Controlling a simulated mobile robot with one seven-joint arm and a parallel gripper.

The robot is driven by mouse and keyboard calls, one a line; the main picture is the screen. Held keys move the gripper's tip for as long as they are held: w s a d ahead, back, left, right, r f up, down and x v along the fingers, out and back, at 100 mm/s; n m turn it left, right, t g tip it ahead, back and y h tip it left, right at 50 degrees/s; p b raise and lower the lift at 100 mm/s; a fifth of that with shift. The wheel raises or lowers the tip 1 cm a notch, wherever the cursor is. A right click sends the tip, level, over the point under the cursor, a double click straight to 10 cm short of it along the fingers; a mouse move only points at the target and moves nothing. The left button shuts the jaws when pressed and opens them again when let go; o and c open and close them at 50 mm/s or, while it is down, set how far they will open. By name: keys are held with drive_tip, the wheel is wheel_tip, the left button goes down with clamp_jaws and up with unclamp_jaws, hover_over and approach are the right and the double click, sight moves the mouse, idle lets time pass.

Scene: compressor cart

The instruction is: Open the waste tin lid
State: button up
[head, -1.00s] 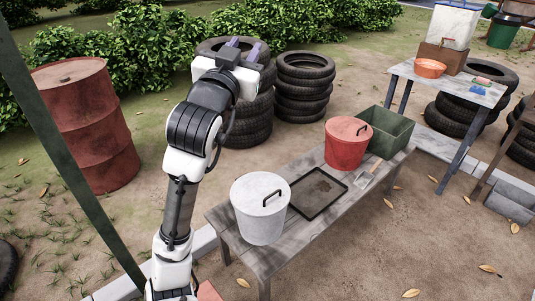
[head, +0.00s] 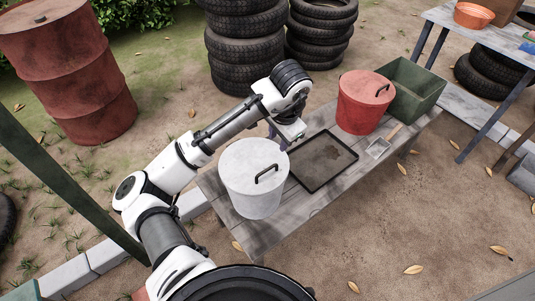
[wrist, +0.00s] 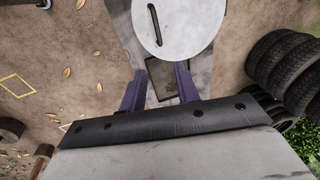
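Two lidded tins stand on the wooden bench (head: 222,205); no marking shows which is the waste tin. The white tin (head: 252,200) is at the near left end. Its flat lid (head: 240,160) is on, with a black bar handle (head: 267,173). The red tin (head: 355,118) is farther right, its lid (head: 372,84) also on, with a black handle. My gripper (head: 277,133) hangs just behind the white tin, partly hidden by my arm. In the wrist view my gripper (wrist: 160,88) has purple fingers spread apart with nothing held; the white lid (wrist: 180,22) lies just beyond them.
A dark shallow tray (head: 323,162) lies between the tins, with a small scoop (head: 379,147) beside it. A green open box (head: 412,103) stands past the red tin. Tyre stacks (head: 247,55) are behind the bench; a rusty drum (head: 75,85) stands at left.

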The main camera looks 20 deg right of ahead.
drive_tip(key=f, duration=0.1)
drive_tip(key=p, duration=0.2)
approach(269, 168)
drive_tip(key=shift+y, duration=0.3)
drive_tip(key=x, duration=0.7)
drive_tip(key=shift+d+f, duration=0.15)
drive_tip(key=shift+f, duration=0.15)
clamp_jaws()
drive_tip(key=shift+w, duration=0.1)
